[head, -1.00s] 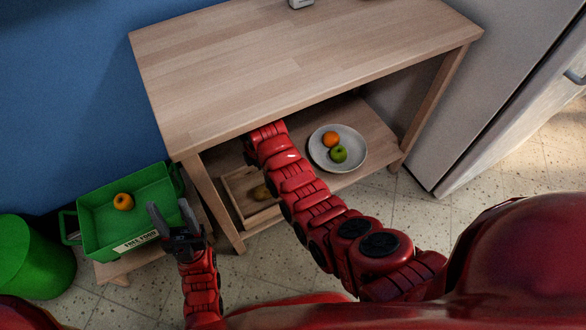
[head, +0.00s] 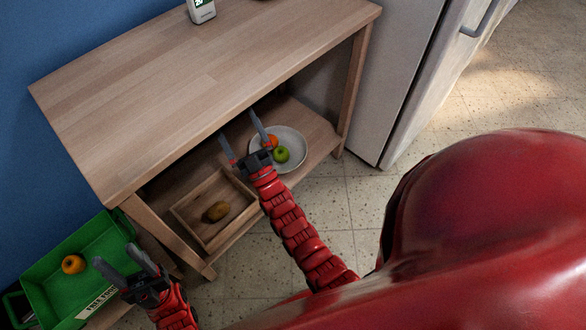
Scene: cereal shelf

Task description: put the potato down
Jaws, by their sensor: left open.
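A brown potato (head: 217,211) lies in a shallow wooden tray (head: 181,217) on the lower shelf of the table. My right gripper (head: 241,130) is open and empty, with its two fingers spread. It is above and to the right of the potato in the picture, clear of it, with one finger in front of the plate. My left gripper (head: 115,256) is open and empty, near the right side of the green crate (head: 94,241).
A plate (head: 299,152) with an orange (head: 271,141) and a green apple (head: 281,154) stands on the lower shelf, right of the tray. Another orange (head: 73,264) lies in the crate. The tabletop (head: 200,80) overhangs the shelf. A fridge (head: 390,70) stands at the right.

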